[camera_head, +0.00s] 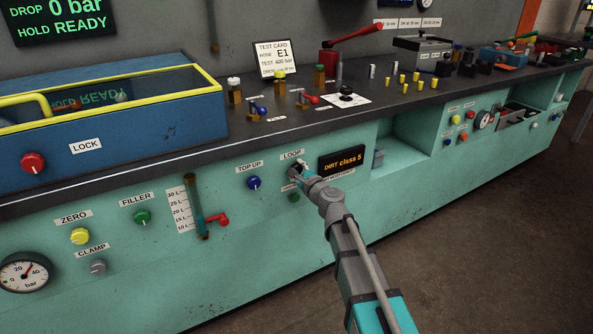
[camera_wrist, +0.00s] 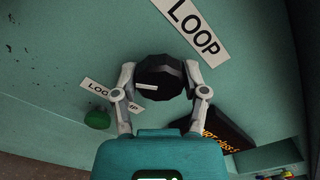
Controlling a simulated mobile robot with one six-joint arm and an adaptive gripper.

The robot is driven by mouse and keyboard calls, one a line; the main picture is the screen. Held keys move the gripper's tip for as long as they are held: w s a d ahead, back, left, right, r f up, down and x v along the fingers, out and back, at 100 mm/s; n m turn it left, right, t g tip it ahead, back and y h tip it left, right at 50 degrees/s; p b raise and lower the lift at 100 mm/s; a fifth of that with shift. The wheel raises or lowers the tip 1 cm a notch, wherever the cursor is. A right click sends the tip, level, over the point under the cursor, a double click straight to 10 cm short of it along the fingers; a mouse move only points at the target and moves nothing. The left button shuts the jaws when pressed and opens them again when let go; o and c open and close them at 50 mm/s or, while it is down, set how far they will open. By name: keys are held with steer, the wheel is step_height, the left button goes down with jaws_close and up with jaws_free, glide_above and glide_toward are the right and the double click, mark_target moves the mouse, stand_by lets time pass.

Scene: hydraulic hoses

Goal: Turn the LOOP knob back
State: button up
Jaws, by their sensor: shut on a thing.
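The LOOP knob (camera_wrist: 163,72) is black and many-sided, with a white pointer mark, on the green panel front. In the wrist view the pointer lies nearly level, towards the left of the knob. My gripper (camera_wrist: 160,78) has one finger on each side of the knob and is shut on it. The LOOP label (camera_wrist: 196,28) is beside the knob. In the head view my gripper (camera_head: 301,172) is at the panel below the LOOP label (camera_head: 292,155) and hides most of the knob.
A green knob (camera_wrist: 97,119) with a partly covered label sits close to my gripper. The display (camera_head: 342,160) reads "DIRT class 5" and is just right of it. The blue TOP UP knob (camera_head: 254,183) is to the left. An open recess (camera_head: 408,145) lies further right.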

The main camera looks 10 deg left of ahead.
steer(key=n, duration=0.5)
steer(key=shift+n, duration=0.3)
steer(key=n, duration=0.5)
steer(key=shift+n, duration=0.4)
steer(key=o, duration=1.1)
steer(key=shift+o, duration=0.2)
steer(key=shift+s+d, duration=0.1)
steer(key=v, duration=1.1)
steer(key=shift+s+d, duration=0.2)
steer(key=shift+s, duration=0.1)
